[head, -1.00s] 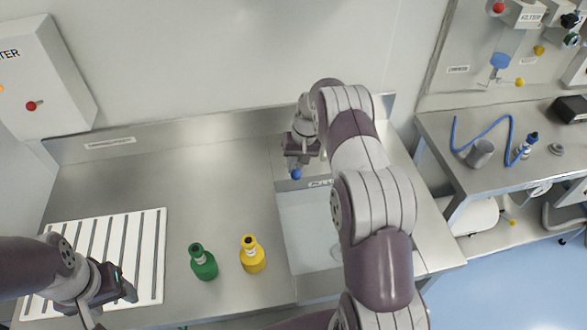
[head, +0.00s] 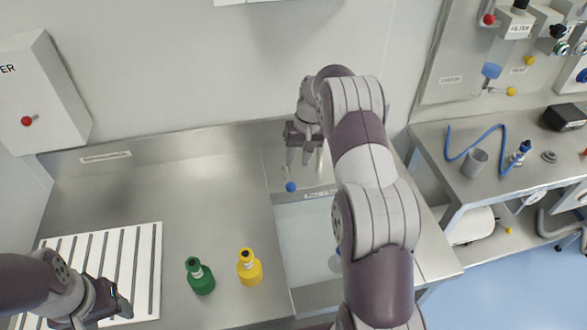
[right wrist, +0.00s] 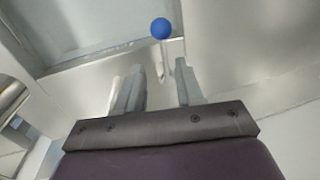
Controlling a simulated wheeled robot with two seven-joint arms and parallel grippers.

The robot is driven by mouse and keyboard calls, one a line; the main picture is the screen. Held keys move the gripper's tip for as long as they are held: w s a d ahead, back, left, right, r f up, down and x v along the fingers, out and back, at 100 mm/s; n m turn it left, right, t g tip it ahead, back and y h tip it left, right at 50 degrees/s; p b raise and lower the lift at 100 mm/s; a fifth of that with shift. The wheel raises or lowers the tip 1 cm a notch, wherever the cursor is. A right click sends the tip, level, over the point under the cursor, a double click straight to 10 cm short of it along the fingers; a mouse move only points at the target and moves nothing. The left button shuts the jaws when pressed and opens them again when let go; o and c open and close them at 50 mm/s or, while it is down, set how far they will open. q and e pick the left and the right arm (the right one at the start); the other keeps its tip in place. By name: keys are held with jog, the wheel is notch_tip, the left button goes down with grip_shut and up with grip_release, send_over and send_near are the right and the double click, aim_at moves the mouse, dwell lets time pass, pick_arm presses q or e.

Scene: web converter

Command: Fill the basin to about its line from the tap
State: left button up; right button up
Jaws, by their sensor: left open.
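The sunken basin (head: 302,245) lies right of centre in the worktop, partly hidden by my right arm. A marking shows near its back edge; I cannot tell the water level. The tap's blue ball knob (head: 291,187) stands at the basin's back left corner; the knob also shows in the right wrist view (right wrist: 161,28), with a pale lever or spout behind it. My right gripper (head: 304,158) is behind the knob, apart from it, fingers spread and empty in the right wrist view (right wrist: 161,82). My left gripper (head: 122,306) is open over the white drainboard.
A green bottle (head: 200,278) and a yellow bottle (head: 249,268) stand left of the basin. A slatted white drainboard (head: 146,255) lies at the left. A wall box (head: 45,95) hangs at back left. A side bench (head: 440,150) at the right holds a grey cup and blue tube.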

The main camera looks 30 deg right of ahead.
pick_arm(q)
notch_tip(320, 180, up, 4)
jog(key=shift+f+p, duration=0.1)
jog(key=shift+p, duration=1.1)
pick_arm(e)
jog(key=r, duration=0.2)
jog(key=d+r, duration=0.1)
jog(key=r, duration=0.1)
jog(key=shift+s+r, duration=0.15)
jog(key=shift+r, duration=0.05)
